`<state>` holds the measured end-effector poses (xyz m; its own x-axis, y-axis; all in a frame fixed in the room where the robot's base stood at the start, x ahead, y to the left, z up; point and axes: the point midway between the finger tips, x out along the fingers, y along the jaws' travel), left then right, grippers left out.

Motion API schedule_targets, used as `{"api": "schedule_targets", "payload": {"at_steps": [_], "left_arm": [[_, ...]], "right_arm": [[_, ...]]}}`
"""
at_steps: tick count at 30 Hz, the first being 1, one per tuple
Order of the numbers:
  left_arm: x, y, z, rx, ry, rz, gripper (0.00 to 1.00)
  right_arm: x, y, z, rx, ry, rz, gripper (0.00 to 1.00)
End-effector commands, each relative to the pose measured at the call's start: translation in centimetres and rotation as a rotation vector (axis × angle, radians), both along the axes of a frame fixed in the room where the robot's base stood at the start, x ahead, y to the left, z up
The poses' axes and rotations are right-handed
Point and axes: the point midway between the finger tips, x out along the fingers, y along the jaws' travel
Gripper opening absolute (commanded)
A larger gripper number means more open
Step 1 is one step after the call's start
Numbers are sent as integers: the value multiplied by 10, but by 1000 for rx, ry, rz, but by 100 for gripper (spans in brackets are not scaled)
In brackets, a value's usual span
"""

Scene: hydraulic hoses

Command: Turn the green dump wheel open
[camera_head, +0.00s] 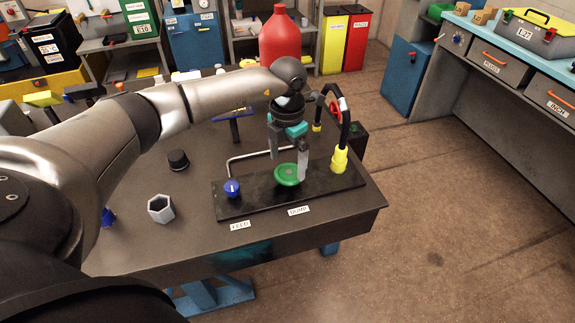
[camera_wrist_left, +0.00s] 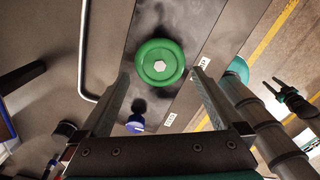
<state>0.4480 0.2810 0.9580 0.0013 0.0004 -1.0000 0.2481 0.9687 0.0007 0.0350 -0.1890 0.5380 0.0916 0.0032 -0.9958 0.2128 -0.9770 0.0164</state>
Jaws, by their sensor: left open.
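The green dump wheel (camera_head: 288,174) sits on a dark plate (camera_head: 262,199) on the table, behind the DUMP label (camera_head: 299,211). My left gripper (camera_head: 288,172) is open above the wheel, pointing down. In the left wrist view the green wheel (camera_wrist_left: 160,62) with its pale hex centre shows whole, just beyond the gap between the fingertips (camera_wrist_left: 163,75). No finger clearly touches the wheel; the exact height gap is hard to tell. My right gripper (camera_wrist_left: 280,92) shows at the right of the left wrist view, away from the wheel, its jaws apart.
A blue knob (camera_head: 232,188) stands on the plate's left by the FEED label (camera_head: 240,225). A black hose with yellow fittings (camera_head: 340,158) rises at the plate's right. A bent metal rod (camera_head: 250,157) runs behind. A grey hex nut (camera_head: 160,208) and black cap (camera_head: 178,160) lie left.

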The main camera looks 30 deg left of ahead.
Motion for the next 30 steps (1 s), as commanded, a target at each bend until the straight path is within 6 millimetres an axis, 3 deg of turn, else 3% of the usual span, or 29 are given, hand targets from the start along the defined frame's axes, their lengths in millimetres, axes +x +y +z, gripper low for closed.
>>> {"api": "schedule_targets", "payload": {"at_steps": [9,15,21,30], "left_arm": [[1,0,79,-1,-6,-2,100],[1,0,113,-1,-3,-2,100],[0,0,126,0,-1,-1,100],[0,0,127,0,-1,-2,100]], "right_arm": [[0,0,6,0,0,0,50],[0,0,8,0,0,0,50],[0,0,9,0,0,0,50],[0,0,8,0,0,0,50]]}}
